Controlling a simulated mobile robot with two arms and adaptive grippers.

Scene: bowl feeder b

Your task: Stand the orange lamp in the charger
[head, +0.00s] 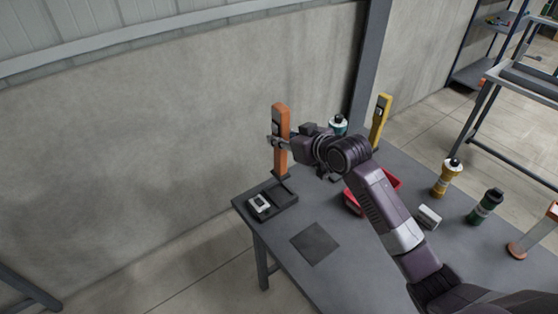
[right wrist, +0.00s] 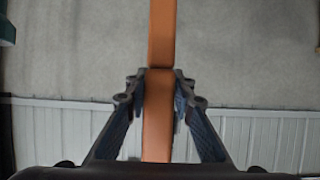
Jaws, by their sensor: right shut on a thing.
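The orange lamp (head: 281,140) is a tall upright bar at the back left of the table. My right gripper (head: 277,142) is shut on the lamp, with its fingers on either side of the bar. In the right wrist view the orange lamp (right wrist: 160,45) runs between the two fingers of my right gripper (right wrist: 158,95). The charger (head: 289,199) is a dark tray-like base at the table's left corner. The lamp's foot is at the charger's back end; I cannot tell whether it is seated or just above. My left gripper is not in view.
A small white-framed device (head: 260,203) sits at the charger's front. A dark square mat (head: 315,243) lies nearby. A red bin (head: 352,204), a yellow lamp (head: 381,122), a white box (head: 429,217), a yellow bottle (head: 447,178) and a green bottle (head: 486,206) stand to the right.

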